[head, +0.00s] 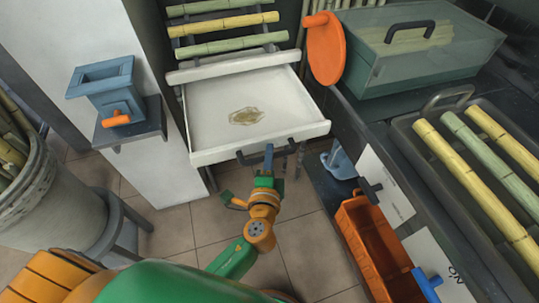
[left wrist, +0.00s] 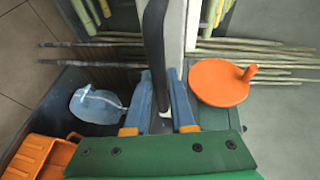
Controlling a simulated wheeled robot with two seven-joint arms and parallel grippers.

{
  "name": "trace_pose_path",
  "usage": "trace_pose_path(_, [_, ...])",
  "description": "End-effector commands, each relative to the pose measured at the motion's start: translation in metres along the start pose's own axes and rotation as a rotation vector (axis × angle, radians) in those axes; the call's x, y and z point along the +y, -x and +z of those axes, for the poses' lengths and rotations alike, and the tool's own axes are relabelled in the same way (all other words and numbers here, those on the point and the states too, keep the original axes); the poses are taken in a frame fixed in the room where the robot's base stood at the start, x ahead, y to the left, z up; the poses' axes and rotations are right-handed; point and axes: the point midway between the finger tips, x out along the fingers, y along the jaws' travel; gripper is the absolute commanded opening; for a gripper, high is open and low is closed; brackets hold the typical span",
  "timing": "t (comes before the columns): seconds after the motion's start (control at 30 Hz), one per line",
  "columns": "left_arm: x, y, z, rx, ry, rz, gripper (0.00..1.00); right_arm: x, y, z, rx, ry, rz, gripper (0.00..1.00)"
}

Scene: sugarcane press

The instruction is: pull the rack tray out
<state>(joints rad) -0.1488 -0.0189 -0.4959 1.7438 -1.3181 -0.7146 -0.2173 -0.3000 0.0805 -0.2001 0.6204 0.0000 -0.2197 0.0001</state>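The white rack tray (head: 225,102) extends forward from the lower part of the rack, with a brownish-yellow patch on its floor. Its dark handle (head: 282,149) is on the front edge. My left gripper (head: 265,172) is at this handle, reaching it from the front. In the left wrist view the dark handle bar (left wrist: 155,35) runs between the two blue fingers of my left gripper (left wrist: 160,88), which look closed on it. My right gripper is not in view.
Cane pieces (head: 228,23) lie on the rack above the tray. An orange disc (head: 325,50) stands close at the tray's right. A bench with an orange crate (head: 366,235) is at right. A blue hopper (head: 105,82) and a cane bucket (head: 45,185) are at left. Tiled floor is clear in front.

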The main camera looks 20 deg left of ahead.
Motion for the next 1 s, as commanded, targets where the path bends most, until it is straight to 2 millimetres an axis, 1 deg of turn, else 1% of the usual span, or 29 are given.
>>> trace_pose_path(0.27, [0.0,0.0,0.0,0.0,0.0,0.0,0.32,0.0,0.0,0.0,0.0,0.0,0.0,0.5])
trace_pose_path(0.33, [0.001,0.003,0.0,0.0,0.0,0.001,0.32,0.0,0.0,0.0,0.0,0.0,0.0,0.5])
trace_pose_path(0.37, [0.001,0.007,0.0,0.0,0.0,0.003,0.32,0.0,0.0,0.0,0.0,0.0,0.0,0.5])
trace_pose_path(0.6, [0.003,0.057,0.0,0.001,0.001,0.004,0.32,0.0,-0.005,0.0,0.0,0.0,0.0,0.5])
trace_pose_path(0.7, [0.002,0.068,0.0,0.0,0.0,0.002,0.32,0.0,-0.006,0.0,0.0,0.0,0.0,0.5])
trace_pose_path(0.8, [0.0,0.071,0.0,0.0,0.0,0.0,0.32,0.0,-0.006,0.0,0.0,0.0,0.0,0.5])
trace_pose_path(1.0, [0.0,0.071,0.0,0.0,0.0,0.0,0.32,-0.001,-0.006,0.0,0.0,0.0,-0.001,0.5])
